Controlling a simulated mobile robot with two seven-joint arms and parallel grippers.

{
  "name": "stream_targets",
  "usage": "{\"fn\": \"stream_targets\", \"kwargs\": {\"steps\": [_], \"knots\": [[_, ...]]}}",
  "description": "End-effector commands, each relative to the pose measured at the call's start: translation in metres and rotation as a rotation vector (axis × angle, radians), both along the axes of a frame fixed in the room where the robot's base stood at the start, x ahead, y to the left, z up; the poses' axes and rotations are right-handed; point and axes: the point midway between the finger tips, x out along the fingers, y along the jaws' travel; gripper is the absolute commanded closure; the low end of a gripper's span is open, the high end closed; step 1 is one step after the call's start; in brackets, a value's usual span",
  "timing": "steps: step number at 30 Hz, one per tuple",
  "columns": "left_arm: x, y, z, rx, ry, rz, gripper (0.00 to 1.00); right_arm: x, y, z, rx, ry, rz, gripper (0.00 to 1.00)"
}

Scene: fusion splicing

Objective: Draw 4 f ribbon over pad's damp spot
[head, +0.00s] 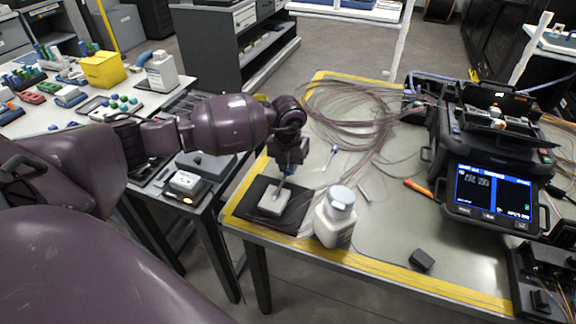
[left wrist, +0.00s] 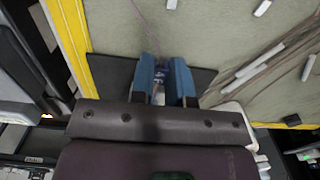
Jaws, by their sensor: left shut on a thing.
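A pale square pad (head: 268,208) lies on a black mat (head: 293,214) at the table's near left corner. My left gripper (head: 283,183) points down at the pad, its tips at or just above it; I cannot tell if they touch. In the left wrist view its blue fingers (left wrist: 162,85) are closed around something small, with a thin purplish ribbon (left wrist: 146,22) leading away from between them. The black mat (left wrist: 110,72) shows on both sides of the fingers, and the gripper hides the pad. The damp spot cannot be made out. My right gripper is not seen.
A white bottle (head: 335,222) stands close right of the mat. Loose fibre ribbons (head: 352,110) spread over the back of the table. The fusion splicer (head: 490,165) with a lit screen stands at right. A small black block (head: 422,260) lies near the front edge.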

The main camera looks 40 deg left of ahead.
Motion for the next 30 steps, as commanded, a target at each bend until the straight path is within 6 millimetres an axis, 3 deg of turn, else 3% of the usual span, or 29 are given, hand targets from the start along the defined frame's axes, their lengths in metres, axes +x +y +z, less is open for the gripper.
{"fn": "stream_targets", "kwargs": {"steps": [30], "knots": [[0.014, 0.004, 0.000, 0.000, 0.001, -0.001, 0.97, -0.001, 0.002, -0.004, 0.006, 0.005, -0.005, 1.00]]}}
